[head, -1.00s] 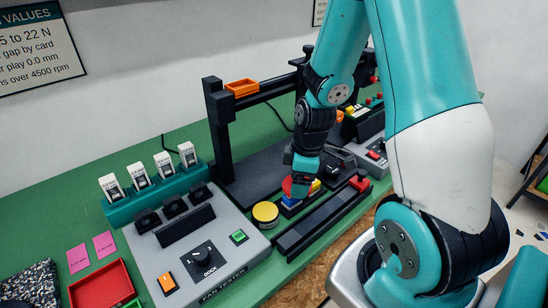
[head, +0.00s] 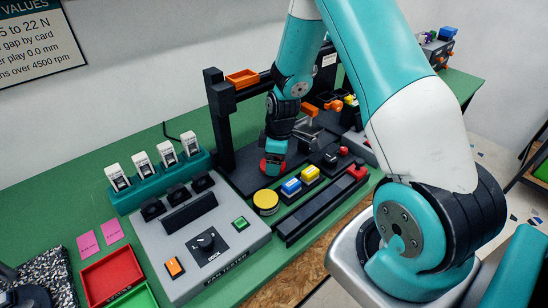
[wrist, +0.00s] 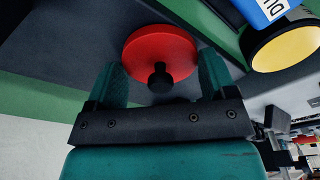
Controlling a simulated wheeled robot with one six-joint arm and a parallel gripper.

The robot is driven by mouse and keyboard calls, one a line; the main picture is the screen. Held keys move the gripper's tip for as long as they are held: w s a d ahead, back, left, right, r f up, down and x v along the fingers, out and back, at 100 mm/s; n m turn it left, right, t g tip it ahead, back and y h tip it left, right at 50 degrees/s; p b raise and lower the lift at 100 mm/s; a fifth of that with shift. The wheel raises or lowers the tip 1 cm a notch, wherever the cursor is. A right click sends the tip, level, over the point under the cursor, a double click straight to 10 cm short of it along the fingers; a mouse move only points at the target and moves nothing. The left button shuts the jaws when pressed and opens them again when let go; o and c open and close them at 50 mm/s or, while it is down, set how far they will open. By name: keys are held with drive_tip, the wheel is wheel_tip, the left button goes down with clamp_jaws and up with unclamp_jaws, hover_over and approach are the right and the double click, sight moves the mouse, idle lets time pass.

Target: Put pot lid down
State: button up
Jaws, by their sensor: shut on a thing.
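The pot lid is a red disc with a black knob; in the wrist view the lid (wrist: 160,45) lies between the two teal fingers of my gripper (wrist: 159,80), knob towards the camera. My gripper is shut on the lid. In the head view the red lid (head: 271,168) shows just below my gripper (head: 274,158), over the dark base plate of the black frame. Whether the lid touches the plate, I cannot tell.
A round yellow button (head: 265,200) stands in front of the lid; a blue block (head: 291,187) and a yellow block (head: 310,173) are to its right. The black frame's post (head: 219,115) rises to the left. The grey fan tester (head: 230,240) is at front left.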

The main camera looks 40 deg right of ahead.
drive_tip(key=shift+f, duration=0.2)
drive_tip(key=o, duration=0.9)
drive_tip(key=shift+r, duration=0.1)
drive_tip(key=shift+r, duration=0.6)
wheel_tip(320, 180, up, 10)
drive_tip(key=s+d+r+b, duration=0.1)
drive_tip(key=b, duration=0.1)
drive_tip(key=s+a+r+y, duration=0.1)
drive_tip(key=s+a+r, duration=0.2)
drive_tip(key=a, duration=0.2)
drive_tip(key=s+a+r+m, duration=0.1)
drive_tip(key=s+a+r, duration=0.2)
drive_tip(key=a, duration=0.3)
drive_tip(key=s+a+r+y, duration=0.1)
drive_tip(key=s+a+r, duration=0.15)
drive_tip(key=a, duration=0.25)
drive_tip(key=s+a+r, duration=0.2)
drive_tip(key=s+a, duration=0.1)
drive_tip(key=s, duration=0.3)
drive_tip(key=s+a+r+m+g+y, duration=0.1)
drive_tip(key=s+a+r, duration=0.1)
drive_tip(key=s+a, duration=0.2)
drive_tip(key=s, duration=0.2)
drive_tip(key=shift+s+a, duration=0.25)
drive_tip(key=shift+s, duration=0.15)
